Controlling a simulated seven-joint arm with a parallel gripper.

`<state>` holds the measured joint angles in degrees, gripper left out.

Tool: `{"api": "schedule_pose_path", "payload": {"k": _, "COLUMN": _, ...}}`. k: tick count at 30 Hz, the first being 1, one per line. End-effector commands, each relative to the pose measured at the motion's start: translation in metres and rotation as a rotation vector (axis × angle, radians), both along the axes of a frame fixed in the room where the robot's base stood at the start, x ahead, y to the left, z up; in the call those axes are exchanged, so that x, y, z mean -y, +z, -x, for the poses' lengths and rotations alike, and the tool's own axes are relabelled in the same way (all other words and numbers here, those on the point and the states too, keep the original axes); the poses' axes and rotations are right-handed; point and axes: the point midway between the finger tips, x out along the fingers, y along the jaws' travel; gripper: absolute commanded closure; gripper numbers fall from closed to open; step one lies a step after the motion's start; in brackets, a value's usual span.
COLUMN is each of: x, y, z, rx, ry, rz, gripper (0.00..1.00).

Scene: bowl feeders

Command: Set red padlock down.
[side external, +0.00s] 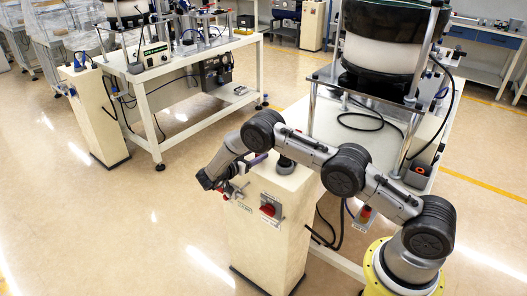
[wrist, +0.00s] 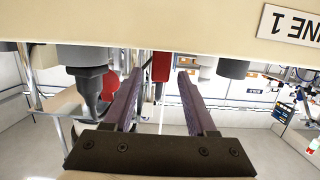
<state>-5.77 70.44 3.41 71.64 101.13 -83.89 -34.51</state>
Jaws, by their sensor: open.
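A small red block, which looks like the red padlock (wrist: 161,66), shows between the fingertips of my gripper (wrist: 160,74) in the wrist view, against the edge of a cream surface. The two purple fingers stand apart, with a gap visible on each side of the red block. Its shackle cannot be made out. In the side external view my gripper (side external: 226,188) is at the left face of the cream pedestal (side external: 262,240). Small red and grey parts there are too small to tell apart.
A red rotary switch (side external: 268,210) sits on the pedestal face. In the wrist view a dark nozzle-like part (wrist: 88,85) and another red part (wrist: 109,86) are close by the left finger.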

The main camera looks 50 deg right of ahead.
Motion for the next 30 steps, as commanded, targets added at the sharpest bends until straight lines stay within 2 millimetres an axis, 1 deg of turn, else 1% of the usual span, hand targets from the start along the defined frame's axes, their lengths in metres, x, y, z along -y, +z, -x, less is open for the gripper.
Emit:
{"api": "schedule_pose_path", "payload": {"k": 1, "x": -0.012, "y": 0.002, "z": -0.001, "rx": 0.001, "ry": 0.003, "rz": -0.001, "gripper": 0.43}}
{"api": "schedule_pose_path", "payload": {"k": 3, "x": -0.025, "y": 0.005, "z": -0.001, "rx": 0.002, "ry": 0.003, "rz": 0.000, "gripper": 0.43}}
{"api": "schedule_pose_path", "payload": {"k": 6, "x": -0.040, "y": 0.008, "z": 0.000, "rx": 0.003, "ry": 0.003, "rz": 0.000, "gripper": 0.43}}
{"api": "schedule_pose_path", "payload": {"k": 9, "x": -0.051, "y": 0.010, "z": 0.000, "rx": 0.001, "ry": 0.000, "rz": -0.001, "gripper": 0.43}}
{"api": "schedule_pose_path", "payload": {"k": 12, "x": -0.057, "y": 0.011, "z": 0.000, "rx": 0.001, "ry": 0.001, "rz": -0.001, "gripper": 0.43}}
{"api": "schedule_pose_path", "payload": {"k": 17, "x": -0.060, "y": 0.013, "z": -0.001, "rx": 0.002, "ry": 0.002, "rz": -0.001, "gripper": 0.43}}
{"api": "schedule_pose_path", "payload": {"k": 20, "x": -0.059, "y": 0.024, "z": -0.009, "rx": 0.031, "ry": 0.036, "rz": -0.016, "gripper": 0.43}}
{"api": "schedule_pose_path", "payload": {"k": 23, "x": -0.057, "y": 0.054, "z": -0.033, "rx": 0.103, "ry": 0.136, "rz": -0.055, "gripper": 0.43}}
{"api": "schedule_pose_path", "payload": {"k": 26, "x": -0.060, "y": 0.101, "z": -0.064, "rx": 0.198, "ry": 0.298, "rz": -0.115, "gripper": 0.43}}
{"api": "schedule_pose_path", "payload": {"k": 27, "x": -0.063, "y": 0.122, "z": -0.075, "rx": 0.234, "ry": 0.371, "rz": -0.142, "gripper": 0.43}}
{"api": "schedule_pose_path", "payload": {"k": 29, "x": -0.071, "y": 0.154, "z": -0.088, "rx": 0.281, "ry": 0.483, "rz": -0.180, "gripper": 0.43}}
{"api": "schedule_pose_path", "payload": {"k": 30, "x": -0.076, "y": 0.174, "z": -0.094, "rx": 0.305, "ry": 0.557, "rz": -0.205, "gripper": 0.43}}
